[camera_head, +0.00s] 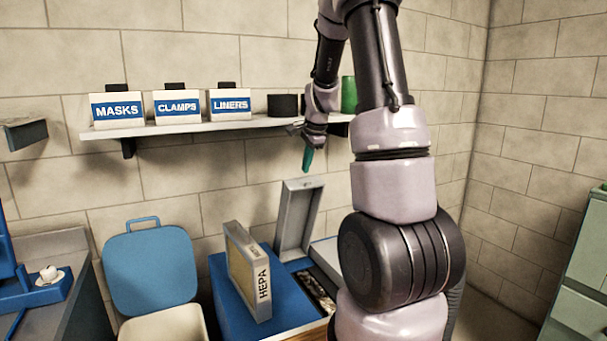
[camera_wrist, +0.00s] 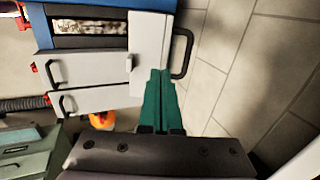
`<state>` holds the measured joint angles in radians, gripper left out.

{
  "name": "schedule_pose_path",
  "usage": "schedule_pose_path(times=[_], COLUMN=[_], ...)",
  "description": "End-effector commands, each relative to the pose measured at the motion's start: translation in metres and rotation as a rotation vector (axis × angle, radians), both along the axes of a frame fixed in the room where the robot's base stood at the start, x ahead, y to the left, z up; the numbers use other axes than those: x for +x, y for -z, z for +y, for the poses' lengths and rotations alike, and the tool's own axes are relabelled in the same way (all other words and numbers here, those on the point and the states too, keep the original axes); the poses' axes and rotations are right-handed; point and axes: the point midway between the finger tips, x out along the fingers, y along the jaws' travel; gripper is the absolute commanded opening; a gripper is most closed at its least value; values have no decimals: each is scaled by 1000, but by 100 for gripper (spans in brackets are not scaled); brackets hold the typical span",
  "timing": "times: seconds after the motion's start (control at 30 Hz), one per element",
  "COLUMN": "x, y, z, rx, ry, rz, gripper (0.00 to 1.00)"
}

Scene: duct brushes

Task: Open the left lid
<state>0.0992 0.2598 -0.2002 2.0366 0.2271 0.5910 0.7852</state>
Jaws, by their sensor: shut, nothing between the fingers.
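The left lid (camera_head: 298,218) is a grey panel that stands raised, leaning slightly, at the back of the blue-topped chest (camera_head: 228,300). Below it an opening (camera_head: 315,288) with dark, mottled contents is uncovered. In the wrist view the raised lid (camera_wrist: 150,42) appears near the fingertips, with a dark handle (camera_wrist: 183,53) on its right. My gripper (camera_head: 307,161) has teal fingers that are shut and empty. It hangs just above the lid's top edge in the head view; the wrist view shows the fingers (camera_wrist: 158,76) overlapping the lid's edge. I cannot tell whether they touch.
A HEPA filter (camera_head: 250,272) stands on the chest left of the opening. A flat grey lid (camera_head: 326,251) lies right of it, partly behind my arm. A wall shelf (camera_head: 190,128) with labelled boxes is close behind my gripper. A blue-lidded bin (camera_head: 150,268) stands left.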

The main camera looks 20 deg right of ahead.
Motion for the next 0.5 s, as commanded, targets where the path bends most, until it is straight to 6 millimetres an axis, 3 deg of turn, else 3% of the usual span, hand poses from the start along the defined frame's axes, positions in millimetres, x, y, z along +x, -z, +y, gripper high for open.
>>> schedule_pose_path(times=[0.1,0.23,0.37,0.5], x=[6,10,15,25], y=[-22,-33,-25,-3], z=[0,2,4,4], rx=[-1,-5,-5,-5], ry=[0,-2,-4,-4], rz=[-35,-52,-52,-51], gripper=[0,0,0,0])
